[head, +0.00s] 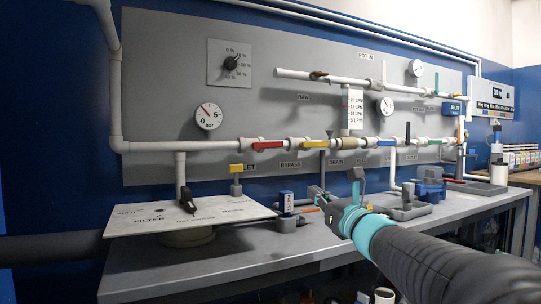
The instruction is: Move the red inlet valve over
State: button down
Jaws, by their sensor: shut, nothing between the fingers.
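A red valve handle (270,144) lies along the lower white pipe on the grey wall panel. The wall label below it to the left is partly hidden and ends in "LET". A smaller red handle (318,74) sits on the upper pipe, above the label "RAW". My gripper (314,196) is shut and empty, in front of the panel and over the bench. It is below and to the right of the lower red handle, apart from it.
A yellow handle (316,144) is right of the red one. A yellow-topped fitting (236,169) stands below left. A pressure gauge (209,115) is left. On the grey bench (240,255) are a filter plate (150,222), a small blue-white device (287,205) and a blue toolbox (428,188).

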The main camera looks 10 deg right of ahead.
aim_at(265, 144)
jog(key=i, duration=0.85)
jog(key=u, duration=0.05)
